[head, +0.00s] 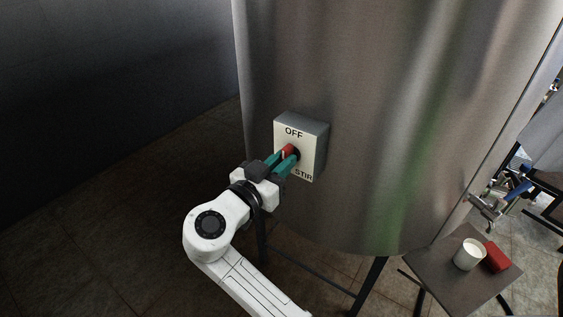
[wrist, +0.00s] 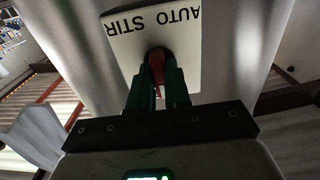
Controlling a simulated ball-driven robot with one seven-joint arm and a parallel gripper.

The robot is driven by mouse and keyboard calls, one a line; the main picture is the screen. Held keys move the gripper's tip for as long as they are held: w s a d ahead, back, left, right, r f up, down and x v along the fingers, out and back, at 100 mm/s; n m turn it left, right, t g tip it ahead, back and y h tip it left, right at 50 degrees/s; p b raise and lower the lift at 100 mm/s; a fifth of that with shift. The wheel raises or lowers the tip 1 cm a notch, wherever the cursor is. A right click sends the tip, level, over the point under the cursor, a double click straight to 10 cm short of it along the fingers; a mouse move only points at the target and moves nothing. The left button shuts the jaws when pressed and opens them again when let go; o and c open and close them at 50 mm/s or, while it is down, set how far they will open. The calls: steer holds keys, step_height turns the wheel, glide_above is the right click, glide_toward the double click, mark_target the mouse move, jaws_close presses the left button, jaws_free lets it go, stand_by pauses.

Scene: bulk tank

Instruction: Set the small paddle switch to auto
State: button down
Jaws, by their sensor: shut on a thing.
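The switch is a pale box (head: 308,133) on the curved steel tank. Its face reads OFF at the top and STIR at the lower right in the head view; my gripper covers the lower left. In the wrist view the face (wrist: 130,45) appears turned over, with STIR and AUTO lettering visible. The small red paddle (head: 288,149) stands out from a dark round hub at the middle of the face. My gripper (head: 284,157) has its teal fingers closed on both sides of the paddle, also in the wrist view (wrist: 158,80). Which label the paddle points at is unclear.
The steel tank (head: 400,110) fills the middle, standing on dark legs. A small table (head: 440,262) at the lower right holds a white cup (head: 470,254) and a red block (head: 497,257). A metal valve (head: 490,203) juts out at the right. The floor at the left is clear.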

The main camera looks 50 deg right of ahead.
steer(key=shift+n, duration=0.3)
steer(key=n+p, duration=0.4)
steer(key=n, duration=0.5)
steer(key=shift+r+p, duration=0.2)
steer(key=shift+p, duration=0.1)
steer(key=n+p, duration=0.4)
steer(key=n, duration=0.1)
steer(key=shift+w, duration=0.1)
steer(key=shift+f+n+p, duration=0.15)
steer(key=shift+n+p, duration=1.25)
steer(key=shift+n, duration=0.3)
steer(key=c, duration=1.1)
jaws_free()
steer(key=shift+f, duration=0.1)
